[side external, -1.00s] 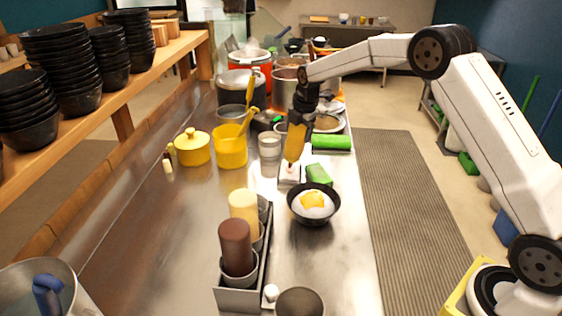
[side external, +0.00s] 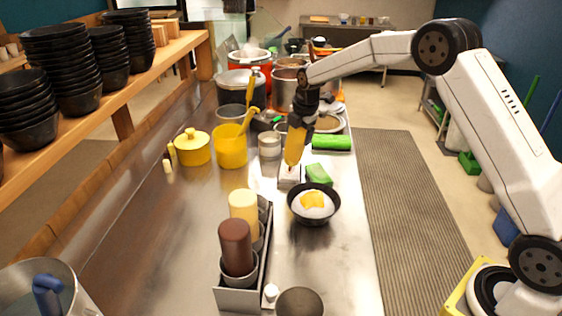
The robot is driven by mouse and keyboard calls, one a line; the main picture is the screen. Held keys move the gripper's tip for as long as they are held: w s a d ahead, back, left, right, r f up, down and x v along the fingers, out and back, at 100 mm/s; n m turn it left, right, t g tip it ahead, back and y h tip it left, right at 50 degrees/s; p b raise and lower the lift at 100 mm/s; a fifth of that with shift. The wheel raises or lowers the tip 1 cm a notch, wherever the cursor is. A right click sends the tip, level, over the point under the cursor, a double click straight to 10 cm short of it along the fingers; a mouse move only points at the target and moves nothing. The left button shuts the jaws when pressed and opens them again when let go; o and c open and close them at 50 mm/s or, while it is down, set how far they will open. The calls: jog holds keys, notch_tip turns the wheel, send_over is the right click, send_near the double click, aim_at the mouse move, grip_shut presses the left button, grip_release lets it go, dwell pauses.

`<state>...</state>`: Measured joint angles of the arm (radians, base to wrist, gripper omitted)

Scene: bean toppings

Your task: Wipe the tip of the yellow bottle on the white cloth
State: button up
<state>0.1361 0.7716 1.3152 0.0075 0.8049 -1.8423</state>
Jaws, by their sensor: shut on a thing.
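My gripper (side external: 302,121) is shut on the yellow bottle (side external: 295,146) and holds it tip down over the counter. The bottle is slightly tilted, its tip pointing down at the small white cloth (side external: 288,182). The tip is at or just above the cloth; I cannot tell whether they touch. The cloth lies on the metal counter just behind and left of a black bowl (side external: 312,219) that holds white food with a yellow-orange topping.
A green block (side external: 318,173) lies right of the cloth, and a green roll (side external: 331,142) lies behind it. A metal rack (side external: 240,298) with a brown bottle (side external: 236,246) and a pale yellow bottle (side external: 243,208) stands in front. A yellow container (side external: 231,155) stands left.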

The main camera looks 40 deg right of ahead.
jog(key=shift+f, duration=0.7)
dwell(1.7)
jog(key=shift+w+d, duration=0.15)
jog(key=shift+d, duration=0.05)
jog(key=shift+w+d, duration=1.65)
jog(key=shift+d, duration=0.05)
jog(key=shift+r, duration=0.1)
jog(key=w+v, duration=0.1)
jog(key=v, duration=0.4)
jog(key=shift+w+r, duration=0.15)
jog(key=shift+r, duration=0.4)
dwell(0.6)
